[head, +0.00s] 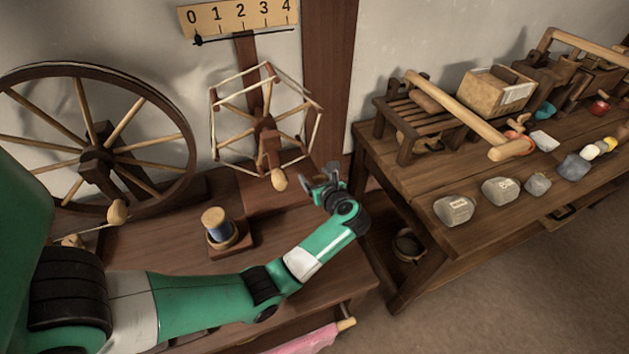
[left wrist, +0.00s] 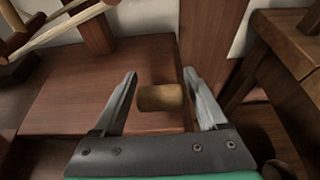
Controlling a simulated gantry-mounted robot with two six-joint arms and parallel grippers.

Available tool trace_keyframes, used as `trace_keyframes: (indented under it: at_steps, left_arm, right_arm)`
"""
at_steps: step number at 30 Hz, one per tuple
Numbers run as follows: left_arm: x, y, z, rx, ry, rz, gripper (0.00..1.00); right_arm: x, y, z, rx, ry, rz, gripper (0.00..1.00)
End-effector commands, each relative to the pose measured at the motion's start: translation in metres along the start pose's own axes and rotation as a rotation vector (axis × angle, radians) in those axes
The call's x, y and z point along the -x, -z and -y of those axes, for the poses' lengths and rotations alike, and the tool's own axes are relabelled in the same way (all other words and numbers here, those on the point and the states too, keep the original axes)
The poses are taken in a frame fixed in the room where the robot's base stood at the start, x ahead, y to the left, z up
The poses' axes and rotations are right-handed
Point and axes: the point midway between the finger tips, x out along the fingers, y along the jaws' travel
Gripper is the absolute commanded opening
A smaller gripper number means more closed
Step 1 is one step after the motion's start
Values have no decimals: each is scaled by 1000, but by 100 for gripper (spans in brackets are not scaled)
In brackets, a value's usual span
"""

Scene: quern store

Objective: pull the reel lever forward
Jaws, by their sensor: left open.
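The spoked yarn reel (head: 264,125) stands on a wooden base near the wall. A light wooden knob (head: 279,180) hangs at its lower front on a short dark arm. My left gripper (head: 320,175) is open, just right of this knob in the head view. In the left wrist view, a short wooden cylinder (left wrist: 160,98) shows between the spread fingers of my left gripper (left wrist: 160,80), apart from both. I cannot tell for sure whether it is the same knob, or how deep it lies. My right gripper is not in view.
A spinning wheel (head: 95,145) stands at the left, and a blue bobbin (head: 219,226) sits in front of the reel. A number board (head: 238,16) hangs above. A workbench (head: 400,185) with stones and tools is at the right.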

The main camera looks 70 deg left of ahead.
Motion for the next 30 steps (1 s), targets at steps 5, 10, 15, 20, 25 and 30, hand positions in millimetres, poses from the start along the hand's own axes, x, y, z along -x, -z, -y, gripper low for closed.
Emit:
trace_keyframes:
  at_steps: [5, 10, 15, 20, 25, 30]
  left_arm:
    - [-4, -1, 0, 0, 0, 0, 75]
    - [-3, -1, 0, 0, 0, 0, 66]
    - [-3, 0, 0, 0, 0, 0, 36]
    - [-3, -1, 0, 0, -1, 0, 7]
    - [-3, 0, 0, -1, -2, 11, 0]
    - [0, 1, 0, -5, -3, 112, 0]
  right_arm:
    - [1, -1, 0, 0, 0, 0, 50]
    - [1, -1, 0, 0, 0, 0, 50]
    - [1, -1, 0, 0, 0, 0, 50]
    - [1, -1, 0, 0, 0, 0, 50]
    - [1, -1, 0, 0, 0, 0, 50]
    - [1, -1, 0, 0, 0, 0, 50]
